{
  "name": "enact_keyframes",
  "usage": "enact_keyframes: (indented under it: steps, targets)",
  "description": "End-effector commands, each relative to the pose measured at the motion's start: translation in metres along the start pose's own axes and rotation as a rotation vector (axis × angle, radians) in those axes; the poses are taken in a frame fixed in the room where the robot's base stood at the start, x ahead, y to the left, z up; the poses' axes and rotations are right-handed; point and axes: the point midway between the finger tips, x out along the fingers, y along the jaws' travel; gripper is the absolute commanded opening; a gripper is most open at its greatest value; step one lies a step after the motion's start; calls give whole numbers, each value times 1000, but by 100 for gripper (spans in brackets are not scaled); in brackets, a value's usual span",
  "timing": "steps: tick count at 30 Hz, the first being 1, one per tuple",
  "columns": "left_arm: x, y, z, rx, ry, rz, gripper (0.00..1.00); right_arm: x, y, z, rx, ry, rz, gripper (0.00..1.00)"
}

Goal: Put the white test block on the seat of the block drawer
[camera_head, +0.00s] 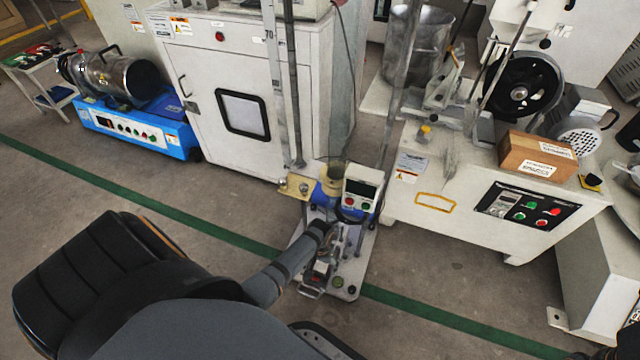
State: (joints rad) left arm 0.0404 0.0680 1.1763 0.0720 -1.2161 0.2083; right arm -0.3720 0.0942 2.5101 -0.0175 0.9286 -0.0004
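A small bench machine with a blue body, a digital display and a white base plate (352,278) stands at the centre; I take it to be the block drawer. My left arm reaches in from the lower left, and its wrist is over the front of this machine. My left gripper (316,282) points down at the plate's front part. Its fingers are small and dark here, so I cannot tell whether they are open or hold anything. I cannot make out the white test block or the seat.
A tall white cabinet (225,75) stands behind the machine. A white mixer bench (440,205) with a brown box (538,158) is at the right. A blue-based mill (135,125) is at the left. Bare floor with a green line (440,315) lies in front.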

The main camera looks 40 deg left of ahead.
Motion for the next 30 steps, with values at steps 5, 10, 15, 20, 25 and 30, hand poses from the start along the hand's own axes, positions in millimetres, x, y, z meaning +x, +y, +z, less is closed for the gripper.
enact_keyframes:
  steps: [5, 10, 15, 20, 25, 30]
  targets:
    - [0, 0, 0, 0, -1, 0, 82, 0, 0, 0, 0, 0, 0, 79]
    - [-3, 0, 1, 0, -1, 0, 82, -1, 0, 0, -1, -3, 0, 79]
    - [-31, 0, 0, 0, 3, 1, 82, 0, 0, 0, -1, -2, 0, 79]
    - [-72, 0, 0, 0, 2, 0, 82, 0, 0, 0, 0, -1, 0, 79]
    - [-104, 0, 0, 1, 2, -1, 82, 0, 0, 0, 0, -1, 0, 79]
    - [-118, 0, 0, 0, -1, -1, 82, 0, 0, 0, 0, -1, 0, 79]
